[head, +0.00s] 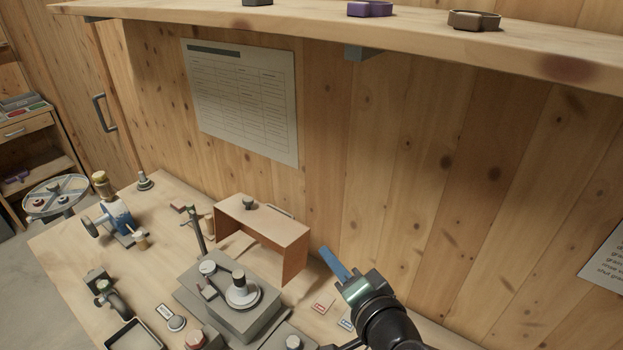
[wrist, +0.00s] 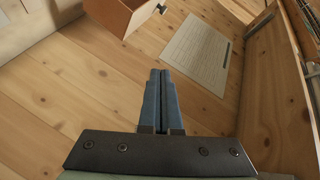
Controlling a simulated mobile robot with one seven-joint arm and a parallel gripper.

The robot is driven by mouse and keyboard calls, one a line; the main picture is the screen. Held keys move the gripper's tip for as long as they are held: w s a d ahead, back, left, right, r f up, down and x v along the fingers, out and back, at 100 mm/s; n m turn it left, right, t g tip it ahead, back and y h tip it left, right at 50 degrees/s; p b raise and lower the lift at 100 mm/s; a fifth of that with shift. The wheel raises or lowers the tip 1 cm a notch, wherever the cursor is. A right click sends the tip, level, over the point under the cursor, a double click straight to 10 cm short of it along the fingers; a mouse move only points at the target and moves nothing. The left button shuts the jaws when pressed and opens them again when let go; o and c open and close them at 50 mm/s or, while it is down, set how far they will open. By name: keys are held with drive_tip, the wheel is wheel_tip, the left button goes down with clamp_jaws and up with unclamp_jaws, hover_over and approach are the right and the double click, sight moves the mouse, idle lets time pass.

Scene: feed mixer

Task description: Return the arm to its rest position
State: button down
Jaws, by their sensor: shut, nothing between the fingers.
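My gripper (head: 334,264) shows at the lower right of the middle in the head view, its blue fingers pointing up and left. It is raised in front of the plank wall, to the right of the orange-brown box. In the wrist view my gripper (wrist: 160,76) has its two blue fingers together with nothing between them. The lower part of my arm is cut off by the bottom edge of the head view.
A wooden bench (head: 60,240) holds the orange-brown box (head: 295,262), a grey machine block (head: 215,308), a blue device (head: 117,217) and an open tray (head: 134,336). A shelf (head: 330,22) overhangs from the wall.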

drive_tip(key=s+a+r+n+t+h+b, duration=0.1)
drive_tip(key=s+r+n+t+h, duration=0.2)
drive_tip(key=r, duration=1)
drive_tip(key=a+r+n+t+b, duration=0.1)
drive_tip(key=r+n+t+b, duration=0.2)
drive_tip(key=r, duration=1)
drive_tip(key=s+a+r+n+t+h, duration=0.1)
drive_tip(key=s+r+n+t+h, duration=0.1)
drive_tip(key=s+r+t, duration=0.5)
drive_tip(key=s+r+h, duration=0.1)
drive_tip(key=s+r, duration=0.5)
drive_tip(key=r, duration=0.2)
drive_tip(key=shift+t, duration=0.3)
drive_tip(key=shift+s+a, duration=0.1)
